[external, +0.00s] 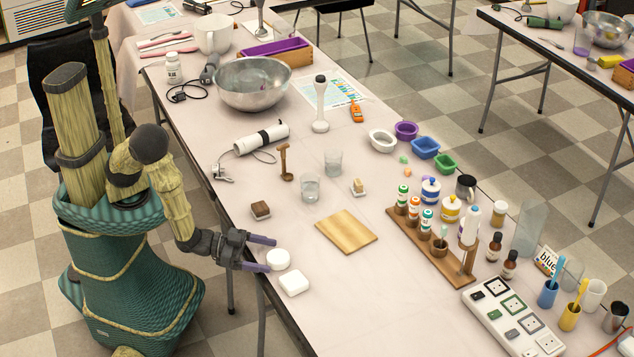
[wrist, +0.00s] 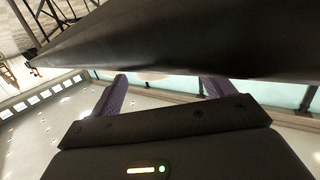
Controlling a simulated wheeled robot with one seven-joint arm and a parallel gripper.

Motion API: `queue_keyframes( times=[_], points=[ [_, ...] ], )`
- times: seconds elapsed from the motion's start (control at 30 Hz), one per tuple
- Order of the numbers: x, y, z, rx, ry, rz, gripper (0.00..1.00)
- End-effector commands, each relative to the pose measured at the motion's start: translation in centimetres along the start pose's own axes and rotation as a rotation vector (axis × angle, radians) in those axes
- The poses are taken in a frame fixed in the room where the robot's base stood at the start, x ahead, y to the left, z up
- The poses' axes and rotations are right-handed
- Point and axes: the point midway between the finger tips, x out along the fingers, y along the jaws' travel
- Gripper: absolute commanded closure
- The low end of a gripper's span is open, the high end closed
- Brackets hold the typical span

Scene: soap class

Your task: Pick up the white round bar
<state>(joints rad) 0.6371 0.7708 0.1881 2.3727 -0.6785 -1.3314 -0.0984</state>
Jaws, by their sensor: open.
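The white round bar (external: 278,260) lies on the near left edge of the long table in the external view. My gripper (external: 271,254) is open at that edge. Its two purple fingers point right toward the round bar, one finger on its far side and one on its near side. The fingertips are very close to it; I cannot tell whether they touch it. In the wrist view my gripper (wrist: 165,79) also shows spread fingers. A large dark shape crosses in front of them, and the round bar is not clearly visible there.
A white squarish bar (external: 293,283) lies just in front of the round bar. A bottle rack (external: 430,245) stands right. The tabletop right of the bars is clear.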

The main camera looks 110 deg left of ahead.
Motion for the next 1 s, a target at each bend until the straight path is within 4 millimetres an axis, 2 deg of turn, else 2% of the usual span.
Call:
queue_keyframes(
  times=[0.2,0.3,0.83,0.87,1.0],
  points=[
    [3.3,0.2,-0.1,-0.001,0.002,-0.002,0.19],
    [4.1,0.2,-0.2,-0.001,0.002,-0.002,0.19],
    [4.2,0.2,-0.2,0.000,0.001,-0.001,0.19],
    [4.2,0.2,-0.2,0.000,0.001,-0.001,0.21],
    [4.2,0.2,-0.2,0.000,0.001,-0.001,0.49]
  ],
)
